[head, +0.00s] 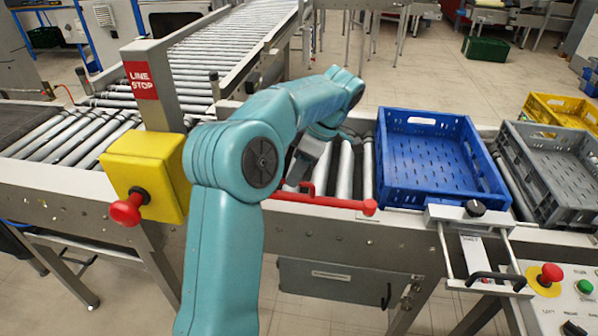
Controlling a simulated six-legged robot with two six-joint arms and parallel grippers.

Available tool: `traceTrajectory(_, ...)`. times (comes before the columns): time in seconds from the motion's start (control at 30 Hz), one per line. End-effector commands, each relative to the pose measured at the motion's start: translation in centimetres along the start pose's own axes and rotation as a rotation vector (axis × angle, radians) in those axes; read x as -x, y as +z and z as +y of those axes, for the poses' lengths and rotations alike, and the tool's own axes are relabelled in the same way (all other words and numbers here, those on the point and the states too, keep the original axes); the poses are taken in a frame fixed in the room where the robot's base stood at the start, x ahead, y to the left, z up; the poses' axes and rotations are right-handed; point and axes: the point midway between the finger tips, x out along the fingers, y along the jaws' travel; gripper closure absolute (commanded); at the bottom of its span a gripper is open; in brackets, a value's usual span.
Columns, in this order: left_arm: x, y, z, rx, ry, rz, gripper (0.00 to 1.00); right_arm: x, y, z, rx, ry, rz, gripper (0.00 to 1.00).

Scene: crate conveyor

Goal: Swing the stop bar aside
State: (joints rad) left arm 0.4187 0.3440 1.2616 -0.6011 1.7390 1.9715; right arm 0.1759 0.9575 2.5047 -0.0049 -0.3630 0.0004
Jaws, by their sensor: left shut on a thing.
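The red stop bar (335,203) lies along the near edge of the roller conveyor, with a round red knob at its right end. Its left part is hidden behind my left arm. My left gripper (297,185) points down at the bar and is shut on its red upright part, though the arm partly covers the fingers. A blue crate (470,190) sits on the rollers to the right of the bar's knob end. My right gripper is not in view.
A yellow box with a red button (155,170) and a "LINE STOP" post (158,95) stand left of my arm. A grey crate (570,185) is right of the blue one, with a yellow crate (562,108) behind. Bare rollers (346,170) lie between gripper and blue crate.

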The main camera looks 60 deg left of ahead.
Motion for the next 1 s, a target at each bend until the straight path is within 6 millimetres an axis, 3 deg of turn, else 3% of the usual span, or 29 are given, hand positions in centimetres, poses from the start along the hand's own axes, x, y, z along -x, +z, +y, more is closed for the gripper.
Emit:
traceTrajectory(0.5,0.1,0.1,-0.7,0.019,-0.006,-0.006,1.0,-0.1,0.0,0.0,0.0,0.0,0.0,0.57)
traceTrajectory(0.53,0.1,0.1,-0.7,0.019,-0.006,-0.006,0.77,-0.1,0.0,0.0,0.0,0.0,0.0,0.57)
traceTrajectory(0.6,0.1,0.1,-0.7,0.018,-0.006,-0.006,0.61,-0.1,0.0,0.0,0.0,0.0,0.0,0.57)
traceTrajectory(0.87,0.0,0.1,-0.6,0.017,-0.005,-0.005,0.61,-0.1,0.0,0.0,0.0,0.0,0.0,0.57)
traceTrajectory(1.0,1.2,0.1,-0.6,0.017,-0.002,-0.006,0.61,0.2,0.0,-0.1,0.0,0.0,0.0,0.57)
